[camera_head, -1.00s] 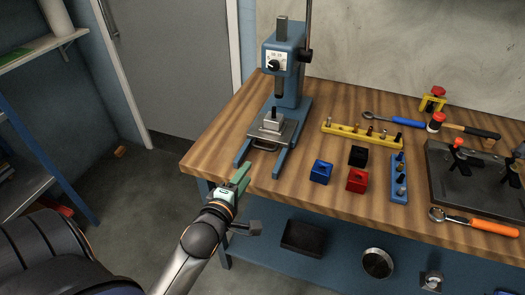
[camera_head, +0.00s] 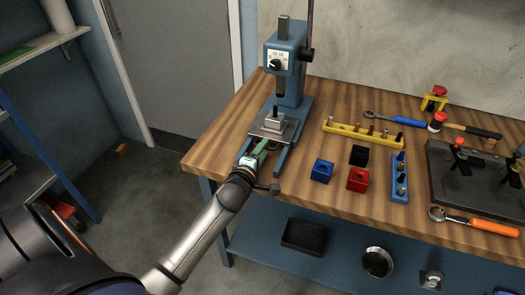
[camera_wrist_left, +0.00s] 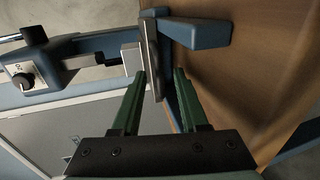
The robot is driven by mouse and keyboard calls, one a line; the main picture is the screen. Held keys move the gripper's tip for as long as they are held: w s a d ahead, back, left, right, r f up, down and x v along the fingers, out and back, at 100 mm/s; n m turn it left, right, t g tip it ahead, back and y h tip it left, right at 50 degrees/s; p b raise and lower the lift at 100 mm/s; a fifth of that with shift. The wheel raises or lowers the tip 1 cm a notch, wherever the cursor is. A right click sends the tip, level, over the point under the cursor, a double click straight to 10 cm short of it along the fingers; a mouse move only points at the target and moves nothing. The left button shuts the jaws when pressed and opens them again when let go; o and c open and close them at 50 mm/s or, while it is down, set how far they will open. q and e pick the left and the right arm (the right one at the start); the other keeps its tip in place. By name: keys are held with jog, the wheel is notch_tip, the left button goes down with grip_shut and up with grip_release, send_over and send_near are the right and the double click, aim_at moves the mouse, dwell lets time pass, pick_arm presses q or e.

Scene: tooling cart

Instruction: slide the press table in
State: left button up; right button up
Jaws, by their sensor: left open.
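The blue arbor press (camera_head: 288,65) stands at the bench's left end. Its grey press table (camera_head: 268,134) sits between the two blue base rails, with a metal block and a dark pin on it. My left gripper (camera_head: 261,147) is at the table's front edge, its green fingers pointing toward it and covering most of the front handle. In the left wrist view, the green fingers (camera_wrist_left: 161,75) are apart, and the press table (camera_wrist_left: 149,45) shows edge-on just ahead of them. I cannot tell whether the fingers touch it. My right gripper is not in view.
A blue cube block (camera_head: 321,172), a red one (camera_head: 357,180) and a black one (camera_head: 358,156) stand right of the press. A yellow rack (camera_head: 362,134) and a blue rack (camera_head: 399,178) hold small parts. A dark fixture plate (camera_head: 480,185) lies farther right.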

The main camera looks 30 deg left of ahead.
pick_arm(q)
jog(key=shift+c, duration=0.3)
grip_shut()
dwell(1.1)
